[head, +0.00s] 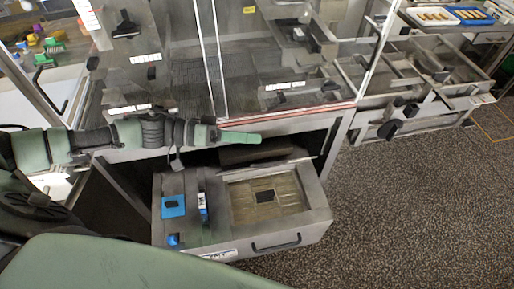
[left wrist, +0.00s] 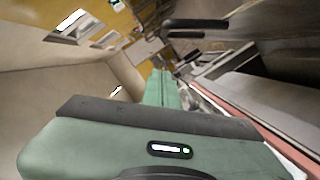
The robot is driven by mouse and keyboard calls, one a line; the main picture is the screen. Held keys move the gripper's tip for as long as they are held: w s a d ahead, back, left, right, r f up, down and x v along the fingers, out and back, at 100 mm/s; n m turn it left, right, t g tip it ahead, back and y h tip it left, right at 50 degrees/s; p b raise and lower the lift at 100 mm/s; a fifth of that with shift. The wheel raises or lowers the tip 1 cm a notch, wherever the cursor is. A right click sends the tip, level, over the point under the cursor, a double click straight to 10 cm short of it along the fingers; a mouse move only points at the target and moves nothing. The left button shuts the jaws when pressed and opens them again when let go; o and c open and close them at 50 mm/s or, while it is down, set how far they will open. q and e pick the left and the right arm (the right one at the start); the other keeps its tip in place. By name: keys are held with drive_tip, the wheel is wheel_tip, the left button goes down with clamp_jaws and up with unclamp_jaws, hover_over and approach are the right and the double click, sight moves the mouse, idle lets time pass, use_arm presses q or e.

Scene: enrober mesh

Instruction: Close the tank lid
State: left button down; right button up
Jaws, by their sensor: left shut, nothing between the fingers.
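The tank (head: 318,208) is a grey metal box low under the machine, pulled out from beneath it. Its open top shows a brownish interior with a dark square in the middle. A flat lid-like panel (head: 250,153) stands raised along the tank's back edge, partly hidden by my arm and in shadow. My left gripper (head: 256,139) is shut and empty, pointing right, above and behind the tank opening in the picture. I cannot tell whether it touches the panel. In the left wrist view its green fingers (left wrist: 163,90) are together. My right gripper is out of view.
A machine with clear panels and a red-edged sill (head: 290,113) stands just above the gripper. The tank has a front handle (head: 276,243) and a blue switch plate (head: 173,207) on top. A conveyor (head: 430,60) is at upper right. The floor at right is clear.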

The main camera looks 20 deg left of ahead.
sight(264, 164)
use_arm(q)
drive_tip(key=shift+s+d+f+p, duration=0.25)
drive_tip(key=shift+s+d+f, duration=0.2)
drive_tip(key=shift+d, duration=0.2)
drive_tip(key=shift+s+d+f+p, duration=0.2)
drive_tip(key=shift+s+d+f, duration=0.1)
drive_tip(key=shift+d+f, duration=0.3)
drive_tip(key=shift+s+d+f, duration=0.15)
drive_tip(key=shift+s+f, duration=0.15)
drive_tip(key=shift+f, duration=0.1)
drive_tip(key=shift+s, duration=0.1)
